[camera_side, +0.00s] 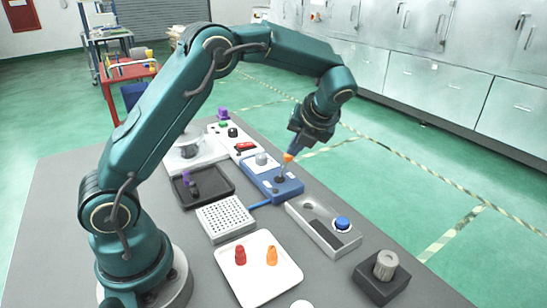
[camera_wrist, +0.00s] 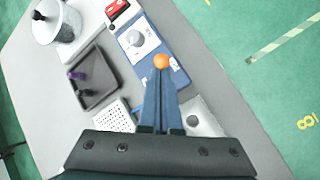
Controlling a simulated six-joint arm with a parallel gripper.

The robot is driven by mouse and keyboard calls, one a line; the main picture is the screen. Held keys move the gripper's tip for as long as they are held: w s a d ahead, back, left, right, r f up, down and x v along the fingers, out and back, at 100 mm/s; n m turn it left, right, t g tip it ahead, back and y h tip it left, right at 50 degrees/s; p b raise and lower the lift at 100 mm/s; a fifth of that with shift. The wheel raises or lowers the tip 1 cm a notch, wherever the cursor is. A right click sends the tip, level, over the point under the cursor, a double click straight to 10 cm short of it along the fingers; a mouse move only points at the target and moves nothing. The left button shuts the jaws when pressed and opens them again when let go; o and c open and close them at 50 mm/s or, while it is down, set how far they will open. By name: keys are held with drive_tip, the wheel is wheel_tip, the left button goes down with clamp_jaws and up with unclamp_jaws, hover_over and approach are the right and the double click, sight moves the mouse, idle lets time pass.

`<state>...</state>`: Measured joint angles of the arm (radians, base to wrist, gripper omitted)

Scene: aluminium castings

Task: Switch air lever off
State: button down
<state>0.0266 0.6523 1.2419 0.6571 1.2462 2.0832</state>
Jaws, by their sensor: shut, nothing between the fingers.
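The air lever is a thin stick with an orange knob (camera_side: 288,158) on a blue control box (camera_side: 272,181). It leans up to the right in the side view, toward my gripper (camera_side: 293,150). My gripper is shut and empty, with its fingertips at the orange knob. In the wrist view, the orange knob (camera_wrist: 161,61) shows just beyond the tips of my gripper (camera_wrist: 160,75), over the blue box (camera_wrist: 177,75). I cannot tell whether the tips touch the knob. The fingers hide the lever's stick in the wrist view.
A grey box with a blue button (camera_side: 342,223) stands right of the blue box. A white perforated block (camera_side: 225,219), a dark tray (camera_side: 222,183) and a white tray (camera_side: 281,287) with red and orange pieces lie nearby.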

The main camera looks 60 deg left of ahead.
drive_tip(key=w+d+v, duration=0.1)
drive_tip(key=v, duration=1.1)
drive_tip(key=shift+w+d, duration=0.2)
drive_tip(key=shift+d, duration=0.1)
drive_tip(key=shift+f, duration=0.15)
